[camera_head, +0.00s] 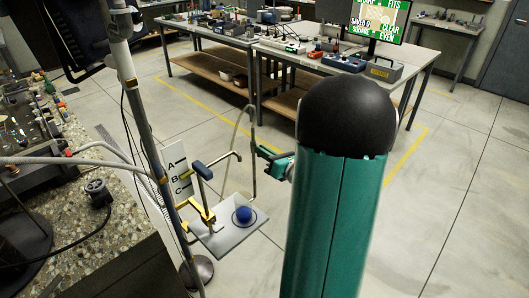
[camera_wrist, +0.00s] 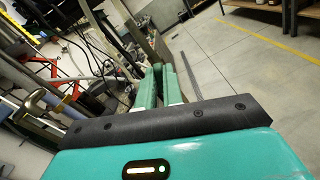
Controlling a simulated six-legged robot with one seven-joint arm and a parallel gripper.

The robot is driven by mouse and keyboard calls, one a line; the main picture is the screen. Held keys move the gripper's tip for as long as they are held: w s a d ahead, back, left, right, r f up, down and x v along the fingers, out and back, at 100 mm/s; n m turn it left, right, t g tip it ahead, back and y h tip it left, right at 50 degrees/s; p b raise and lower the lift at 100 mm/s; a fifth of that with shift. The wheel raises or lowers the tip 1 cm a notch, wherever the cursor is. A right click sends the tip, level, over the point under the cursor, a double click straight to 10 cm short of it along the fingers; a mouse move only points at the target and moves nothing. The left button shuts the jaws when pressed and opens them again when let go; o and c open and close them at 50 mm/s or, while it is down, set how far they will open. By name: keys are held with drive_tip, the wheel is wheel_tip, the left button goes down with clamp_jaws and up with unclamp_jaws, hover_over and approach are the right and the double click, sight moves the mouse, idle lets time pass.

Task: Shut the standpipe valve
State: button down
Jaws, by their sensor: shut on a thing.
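In the wrist view, the jaws (camera_wrist: 167,84) stand close together. Which part is the valve is unclear.
A square grey plate (camera_head: 226,236) with a blue ball-like knob (camera_head: 243,215) sits below the handle. A speckled counter (camera_head: 105,222) with cables is at the left. Workbenches (camera_head: 244,41) stand behind. The floor (camera_head: 440,190) at the right is clear.

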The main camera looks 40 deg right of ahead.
drive_tip(key=shift+d+f+m, duration=0.1)
drive_tip(key=shift+f+m, duration=0.05)
drive_tip(key=shift+m, duration=3.7)
drive_tip(key=shift+f+m, duration=0.1)
drive_tip(key=shift+m, duration=3.75)
drive_tip(key=c, duration=1.5)
unclamp_jaws()
drive_tip(key=shift+d, duration=0.1)
drive_tip(key=shift+c, duration=0.2)
